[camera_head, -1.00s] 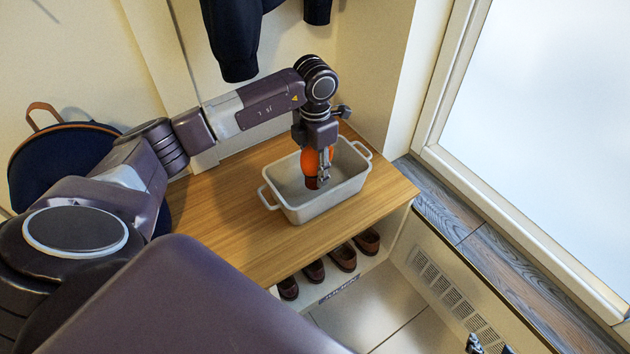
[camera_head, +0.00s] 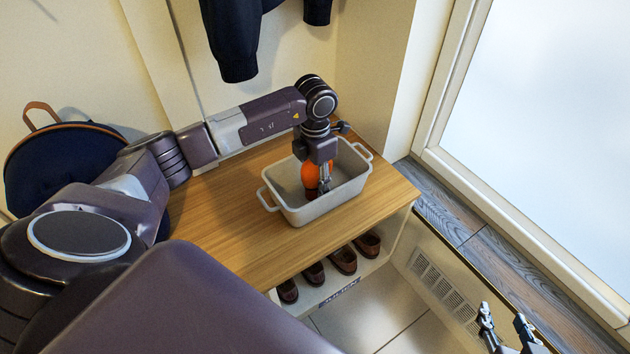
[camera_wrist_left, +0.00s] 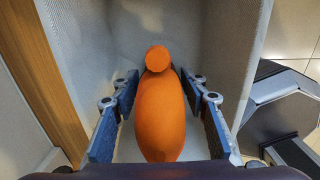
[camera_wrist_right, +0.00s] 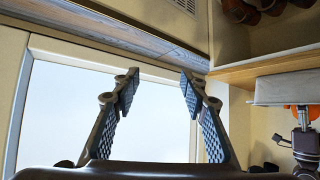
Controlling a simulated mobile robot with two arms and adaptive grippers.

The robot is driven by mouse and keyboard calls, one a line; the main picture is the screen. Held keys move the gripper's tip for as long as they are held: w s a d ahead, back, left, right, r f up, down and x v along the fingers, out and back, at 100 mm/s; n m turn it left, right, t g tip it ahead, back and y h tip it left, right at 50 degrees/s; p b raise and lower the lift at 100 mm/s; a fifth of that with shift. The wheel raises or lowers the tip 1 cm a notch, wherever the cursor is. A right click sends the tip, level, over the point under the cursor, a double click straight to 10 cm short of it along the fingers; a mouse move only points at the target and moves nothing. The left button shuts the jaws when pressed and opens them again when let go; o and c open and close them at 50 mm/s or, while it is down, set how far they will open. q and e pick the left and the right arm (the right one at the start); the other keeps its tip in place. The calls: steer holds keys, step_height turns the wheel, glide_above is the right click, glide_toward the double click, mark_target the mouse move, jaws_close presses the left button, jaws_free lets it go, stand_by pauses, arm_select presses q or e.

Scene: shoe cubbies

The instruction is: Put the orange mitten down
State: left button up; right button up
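The orange mitten (camera_head: 310,174) is upright inside the pale grey two-handled tub (camera_head: 298,215), which stands on the wooden bench top. My left gripper (camera_head: 321,188) points down into the tub. In the left wrist view the mitten (camera_wrist_left: 160,112) lies between its two blue-padded fingers, with a visible gap on each side, so the gripper is open around it. The mitten's lower end is partly hidden in the head view. My right gripper (camera_head: 504,316) is open and empty at the lower right, away from the bench; it also shows in the right wrist view (camera_wrist_right: 158,82).
The wooden bench (camera_head: 225,222) has clear room left of the tub. Brown shoes (camera_head: 343,260) sit in the cubbies below. A dark blue bag (camera_head: 62,165) is at the left, a dark jacket (camera_head: 236,45) hangs above, and a large window (camera_head: 550,130) is at the right.

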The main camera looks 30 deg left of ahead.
arm_select(q)
steer(key=shift+o, duration=1.1)
steer(key=shift+r, duration=0.1)
step_height(320, 180, up, 6)
steer(key=shift+f+p, duration=0.2)
steer(key=shift+p, duration=0.65)
step_height(320, 180, up, 6)
steer(key=shift+f+p, duration=0.15)
steer(key=shift+p, duration=0.45)
steer(key=shift+r, duration=0.4)
arm_select(e)
steer(key=s+d+f+g+h, duration=0.1)
steer(key=s+d+f+g, duration=0.1)
steer(key=s, duration=0.4)
steer(key=s+d+f+g, duration=0.2)
steer(key=s+f+g, duration=0.2)
steer(key=s, duration=0.3)
steer(key=shift+s+d+f+g+h, duration=0.2)
steer(key=shift+s+g+h, duration=0.1)
steer(key=shift+g+h, duration=0.1)
